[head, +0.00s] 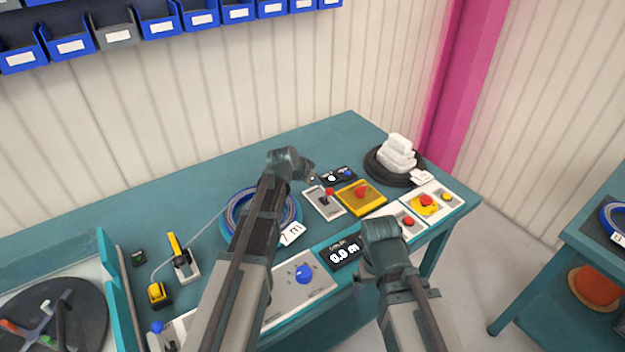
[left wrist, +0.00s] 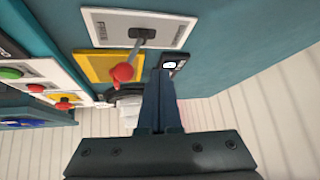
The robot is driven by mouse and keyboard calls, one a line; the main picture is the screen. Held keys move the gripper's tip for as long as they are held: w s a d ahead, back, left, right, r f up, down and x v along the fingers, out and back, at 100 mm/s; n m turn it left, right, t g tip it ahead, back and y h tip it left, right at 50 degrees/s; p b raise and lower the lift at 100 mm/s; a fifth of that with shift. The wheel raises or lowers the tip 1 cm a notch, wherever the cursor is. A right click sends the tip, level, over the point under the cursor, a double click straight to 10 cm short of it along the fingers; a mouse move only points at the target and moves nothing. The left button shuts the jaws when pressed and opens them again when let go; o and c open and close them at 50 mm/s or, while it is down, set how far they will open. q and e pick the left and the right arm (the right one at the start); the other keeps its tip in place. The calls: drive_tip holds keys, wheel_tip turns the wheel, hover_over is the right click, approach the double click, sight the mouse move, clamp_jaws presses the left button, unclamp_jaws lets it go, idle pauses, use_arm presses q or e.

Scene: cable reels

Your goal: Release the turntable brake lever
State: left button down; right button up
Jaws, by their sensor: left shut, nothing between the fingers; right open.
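A lever with a red ball knob (head: 329,191) stands on a light grey plate (head: 323,207) at the table's middle right. In the left wrist view the red knob (left wrist: 123,73) sits on a thin metal rod from a dark slot in the plate (left wrist: 105,28). I cannot read any label telling whether it is the turntable brake. My left gripper (head: 309,177) is just behind and left of the knob; its fingers (left wrist: 158,100) are shut, empty and appear apart from the knob. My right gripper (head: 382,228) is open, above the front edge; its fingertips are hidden.
A yellow box with a red knob (head: 361,191) adjoins the lever plate. A small black panel (head: 338,176) lies behind. A coiled black cable (head: 375,168) is back right, a blue coil (head: 231,213) left. The black turntable (head: 85,300) is far left, near a blue-knobbed lever (head: 157,327).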

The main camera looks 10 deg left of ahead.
use_arm(q)
drive_tip(key=shift+r, duration=0.1)
drive_tip(key=shift+r+p, duration=0.75)
drive_tip(key=shift+p, duration=0.1)
drive_tip(key=p+v, duration=1)
drive_tip(key=v, duration=0.3)
drive_tip(key=shift+s+a+r+p, duration=0.15)
drive_tip(key=shift+a+r+p, duration=0.05)
drive_tip(key=shift+r+p, duration=0.1)
